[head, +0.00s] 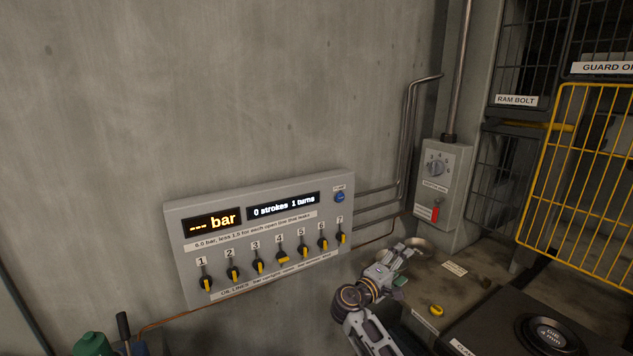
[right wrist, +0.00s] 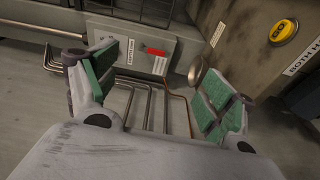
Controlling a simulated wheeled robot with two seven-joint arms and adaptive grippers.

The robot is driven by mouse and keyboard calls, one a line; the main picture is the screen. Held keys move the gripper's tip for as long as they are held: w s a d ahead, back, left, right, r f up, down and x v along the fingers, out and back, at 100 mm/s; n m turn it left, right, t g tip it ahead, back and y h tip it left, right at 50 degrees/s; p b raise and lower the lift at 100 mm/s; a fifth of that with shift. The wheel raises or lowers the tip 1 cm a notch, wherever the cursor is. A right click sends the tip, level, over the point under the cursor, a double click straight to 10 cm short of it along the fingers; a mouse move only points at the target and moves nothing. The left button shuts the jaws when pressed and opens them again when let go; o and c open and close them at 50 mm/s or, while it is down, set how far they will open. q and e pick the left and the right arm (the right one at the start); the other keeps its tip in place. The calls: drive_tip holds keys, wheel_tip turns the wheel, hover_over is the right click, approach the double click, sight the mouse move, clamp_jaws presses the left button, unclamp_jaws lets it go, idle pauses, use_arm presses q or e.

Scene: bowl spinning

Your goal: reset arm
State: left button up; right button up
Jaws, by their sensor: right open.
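My right gripper (head: 404,264) is in the lower middle of the head view, in front of the bench and right of the gauge panel. In the right wrist view its two green-padded fingers (right wrist: 155,85) stand wide apart with nothing between them. A round metal piece (head: 418,243) lies beyond the gripper, partly hidden by it. It also shows in the right wrist view (right wrist: 198,70), close behind one finger; I cannot tell whether they touch. My left gripper is in neither view.
The wall panel (head: 178,247) has a row of yellow-marked knobs. A grey switch box (head: 437,201) and pipes (head: 406,140) stand behind the gripper. A yellow button (head: 436,310) sits on the bench; a yellow mesh guard (head: 570,190) is at right. Free air lies before the wall.

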drive_tip(key=w+a+f+n+t+y, duration=0.1)
drive_tip(key=w+a+f+n+y, duration=0.1)
drive_tip(key=w+a+f+y, duration=0.5)
drive_tip(key=w+a+f+n+t+y, duration=0.1)
drive_tip(key=a+f+y, duration=0.25)
drive_tip(key=f, duration=0.75)
drive_tip(key=s+d+f+m+g+y, duration=0.15)
drive_tip(key=s+f, duration=0.25)
drive_tip(key=f, duration=0.8)
drive_tip(key=s+d+f+m+g+y, duration=0.1)
drive_tip(key=s+f+m+g+y, duration=0.3)
drive_tip(key=f, duration=0.7)
drive_tip(key=s+d+f+m+g+h, duration=0.1)
drive_tip(key=s+d+f, duration=0.2)
drive_tip(key=s+f, duration=0.9)
drive_tip(key=s+d+f+m+g+h, duration=0.1)
drive_tip(key=s+d+f, duration=0.3)
drive_tip(key=s+f, duration=0.8)
drive_tip(key=s+d+f+g, duration=0.1)
drive_tip(key=s+f+g, duration=0.1)
drive_tip(key=s, duration=1.7)
drive_tip(key=s+d+f+g, duration=0.2)
drive_tip(key=s+f, duration=0.3)
drive_tip(key=s, duration=1.4)
drive_tip(key=shift+s+f+g, duration=0.2)
drive_tip(key=shift+s+g, duration=0.15)
drive_tip(key=shift+g, duration=0.2)
